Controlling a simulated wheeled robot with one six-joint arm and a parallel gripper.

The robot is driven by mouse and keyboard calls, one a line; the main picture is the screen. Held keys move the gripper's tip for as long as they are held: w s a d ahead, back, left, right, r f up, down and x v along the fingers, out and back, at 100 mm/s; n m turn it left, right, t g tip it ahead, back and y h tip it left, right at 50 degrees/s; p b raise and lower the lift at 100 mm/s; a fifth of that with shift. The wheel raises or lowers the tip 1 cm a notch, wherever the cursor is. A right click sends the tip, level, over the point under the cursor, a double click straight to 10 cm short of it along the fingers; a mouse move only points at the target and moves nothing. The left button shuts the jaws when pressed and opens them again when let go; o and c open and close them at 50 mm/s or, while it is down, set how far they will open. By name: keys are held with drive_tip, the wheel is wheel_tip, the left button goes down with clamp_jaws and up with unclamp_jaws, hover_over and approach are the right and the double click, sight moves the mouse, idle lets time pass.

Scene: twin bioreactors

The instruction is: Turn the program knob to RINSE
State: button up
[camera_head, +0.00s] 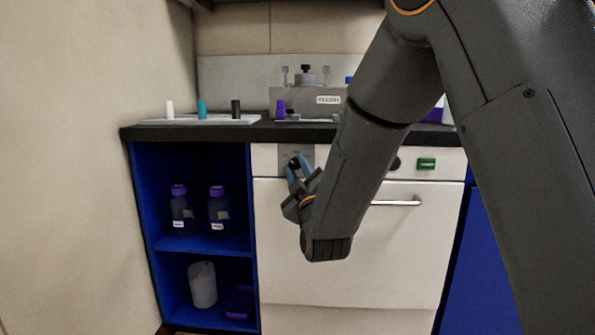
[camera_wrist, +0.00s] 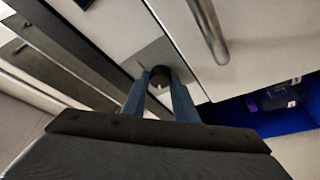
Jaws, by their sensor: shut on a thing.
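The program knob (camera_wrist: 160,77) is a small dark round knob on a grey plate (camera_wrist: 150,57) of the white front panel. In the wrist view my gripper (camera_wrist: 160,84) has its two blue fingers on either side of the knob, shut on it. In the head view my gripper (camera_head: 298,166) is at the upper left of the white appliance (camera_head: 330,270), against the same grey plate (camera_head: 287,153). The knob is mostly hidden there by the fingers. Its pointer and the program markings, including RINSE, cannot be read in either view.
A second dark knob (camera_head: 395,163) and a green switch (camera_head: 426,163) sit farther right on the panel. A bar handle (camera_head: 397,202) lies below. Blue shelves (camera_head: 203,243) with bottles stand left; the dark counter (camera_head: 190,132) above carries small coloured items.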

drive_tip(key=m+t+h, duration=0.1)
drive_tip(key=m, duration=0.2)
drive_tip(key=m+h, duration=0.2)
drive_tip(key=m, duration=0.2)
drive_tip(key=shift+a+f+t+b, duration=0.2)
drive_tip(key=shift+t+b, duration=0.2)
drive_tip(key=shift+a+m+h, duration=0.1)
drive_tip(key=shift+m+h, duration=0.8)
drive_tip(key=shift+m, duration=0.85)
drive_tip(key=shift+m+h, duration=0.9)
drive_tip(key=shift+m, duration=0.85)
drive_tip(key=o, duration=1.1)
drive_tip(key=shift+c, duration=0.2)
drive_tip(key=p+v, duration=0.2)
drive_tip(key=v, duration=0.5)
drive_tip(key=shift+s+f, duration=0.25)
drive_tip(key=shift+s, duration=0.05)
drive_tip(key=shift+a, duration=0.1)
